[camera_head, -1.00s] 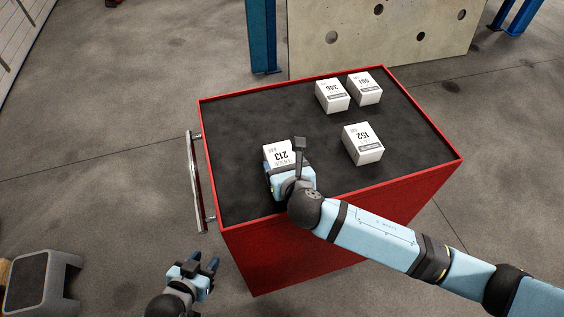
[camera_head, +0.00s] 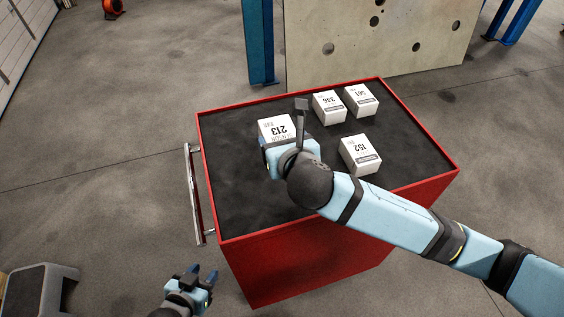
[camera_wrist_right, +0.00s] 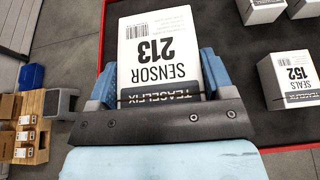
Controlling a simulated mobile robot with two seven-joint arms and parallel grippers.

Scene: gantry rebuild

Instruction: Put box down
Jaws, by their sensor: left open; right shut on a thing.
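My right gripper (camera_head: 279,146) is shut on a white box marked SENSOR 213 (camera_head: 277,128). The box appears held above the black top of the red cart (camera_head: 220,190), over its left part. In the right wrist view the box (camera_wrist_right: 158,50) sits between both blue fingers of the gripper (camera_wrist_right: 160,80), its label facing the camera. Its underside is hidden. My left gripper (camera_head: 203,276) is open and empty, low beside the cart's front left, away from the box.
White boxes marked 346 (camera_head: 329,107), 561 (camera_head: 361,100) and 152 (camera_head: 360,154) stand on the cart's right half. The cart's left part is bare. A handle (camera_head: 194,195) is on its left side. A grey stool (camera_head: 40,290) stands at lower left.

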